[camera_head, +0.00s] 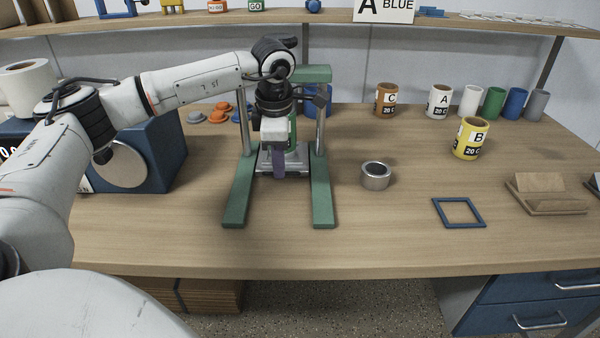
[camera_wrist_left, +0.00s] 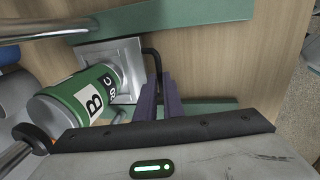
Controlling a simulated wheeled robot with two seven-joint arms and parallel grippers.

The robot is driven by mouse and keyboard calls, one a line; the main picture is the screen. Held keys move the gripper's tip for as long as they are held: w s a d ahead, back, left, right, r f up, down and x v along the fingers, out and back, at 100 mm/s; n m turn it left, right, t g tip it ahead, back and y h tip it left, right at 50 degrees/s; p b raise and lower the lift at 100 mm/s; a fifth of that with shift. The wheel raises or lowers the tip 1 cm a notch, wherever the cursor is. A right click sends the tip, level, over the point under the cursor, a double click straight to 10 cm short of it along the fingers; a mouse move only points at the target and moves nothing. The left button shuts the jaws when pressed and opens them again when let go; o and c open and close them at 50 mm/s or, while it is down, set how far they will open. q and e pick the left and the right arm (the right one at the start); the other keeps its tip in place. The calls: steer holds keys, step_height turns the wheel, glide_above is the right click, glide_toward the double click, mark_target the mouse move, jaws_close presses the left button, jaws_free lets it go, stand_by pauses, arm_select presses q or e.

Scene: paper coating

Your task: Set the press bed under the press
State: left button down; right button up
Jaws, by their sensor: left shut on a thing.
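The green press (camera_head: 238,195) stands on the table, with two long feet and two metal posts under a green top beam. The press bed (camera_head: 299,167), a grey metal plate, lies between the posts; it also shows in the left wrist view (camera_wrist_left: 126,52). A black bar handle (camera_wrist_left: 152,55) rises at its edge. My left gripper (camera_head: 279,168) points down at the near side of the bed, its purple fingers shut on the handle. A green labelled cylinder (camera_wrist_left: 85,95) is at the bed; whether it touches the plate is unclear. My right gripper is not in view.
A metal ring-shaped cup (camera_head: 376,176) stands right of the press. A blue square frame (camera_head: 459,213) and a wooden holder (camera_head: 545,195) lie farther right. A yellow can (camera_head: 471,139) and several other cans stand behind. A blue box (camera_head: 150,160) is on the left. The front table strip is clear.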

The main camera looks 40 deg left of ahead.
arm_select(q)
steer(key=shift+w+a+r, duration=0.1)
steer(key=shift+w+r, duration=0.05)
steer(key=shift+w, duration=0.05)
steer(key=c, duration=1.9)
jaws_free()
step_height(320, 180, up, 10)
steer(key=s+d, duration=0.1)
steer(key=shift+s, duration=0.2)
steer(key=shift+s+d, duration=0.1)
